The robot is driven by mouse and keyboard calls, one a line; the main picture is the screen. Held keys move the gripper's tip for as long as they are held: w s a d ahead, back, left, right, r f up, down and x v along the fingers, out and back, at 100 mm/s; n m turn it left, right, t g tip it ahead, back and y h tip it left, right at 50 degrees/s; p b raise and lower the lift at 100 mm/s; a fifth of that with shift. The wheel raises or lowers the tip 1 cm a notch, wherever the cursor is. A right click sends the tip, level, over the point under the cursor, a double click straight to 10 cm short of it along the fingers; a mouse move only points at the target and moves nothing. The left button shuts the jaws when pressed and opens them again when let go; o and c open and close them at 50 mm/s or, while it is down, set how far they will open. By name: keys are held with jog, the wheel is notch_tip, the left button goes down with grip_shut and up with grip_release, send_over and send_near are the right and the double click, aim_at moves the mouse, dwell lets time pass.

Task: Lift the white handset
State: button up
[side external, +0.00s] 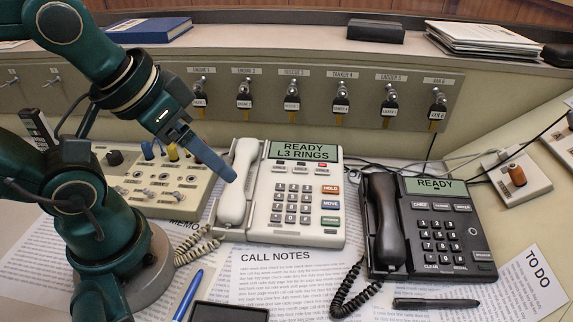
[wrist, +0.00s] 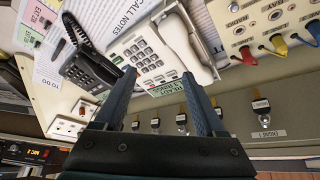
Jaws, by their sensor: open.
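The white handset (side external: 238,182) lies in its cradle on the left side of the white phone (side external: 309,224). The phone's screen reads "READY L3 RINGS". In the wrist view the white handset (wrist: 187,48) shows beyond my fingertips, on the white phone (wrist: 143,55). My gripper (side external: 231,177) is above and close to the upper end of the handset in the side view. In the wrist view my gripper (wrist: 160,72) has its two blue fingers apart with nothing between them. The side view does not clearly show the gap between fingers and handset.
A black phone (side external: 436,230) with a black handset (side external: 384,221) stands to the right. A beige switch panel (side external: 150,199) with coloured plugs is at the left. Behind is a row of hanging keys (side external: 340,100). Papers, a blue pen (side external: 188,294) and a black pen (side external: 435,303) lie in front.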

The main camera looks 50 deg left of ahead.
jog(key=w+a+n+g, duration=0.2)
jog(key=w+n, duration=0.2)
jog(key=n+g, duration=0.3)
jog(key=n, duration=0.1)
send_over(239, 168)
jog(key=f, duration=0.4)
jog(key=shift+w+d, duration=0.15)
jog(key=shift+d, duration=0.1)
jog(key=shift+a+f+g, duration=0.15)
jog(key=shift+f, duration=0.35)
jog(key=shift+a+f+g, duration=0.15)
jog(key=shift+f, duration=2.45)
